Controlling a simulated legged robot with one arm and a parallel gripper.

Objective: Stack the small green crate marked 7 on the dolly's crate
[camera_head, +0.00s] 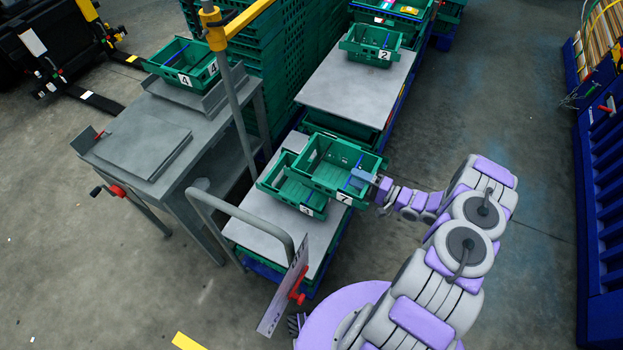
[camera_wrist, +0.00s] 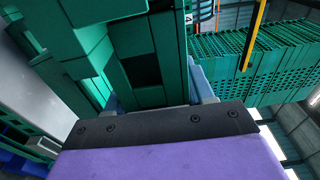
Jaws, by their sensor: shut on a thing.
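The small green crate marked 7 (camera_head: 340,162) is near the middle of the head view, roughly level. My gripper (camera_head: 362,176) is shut on its right-hand wall, with the arm reaching in from the right. In the wrist view the crate's green wall (camera_wrist: 135,50) fills the space ahead of the gripper. Another small green crate (camera_head: 284,188), its label seemingly a 3, sits on the grey top of the dolly (camera_head: 262,240). Crate 7 overlaps this crate's right side in the picture. I cannot tell whether the two touch.
A crate marked 2 (camera_head: 372,42) stands on a grey-topped stack behind. A crate marked 4 (camera_head: 183,62) stands on the grey workbench (camera_head: 150,140) at left. The dolly's bent handle rail (camera_head: 240,212) rises in front. Open floor (camera_head: 500,110) lies to the right.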

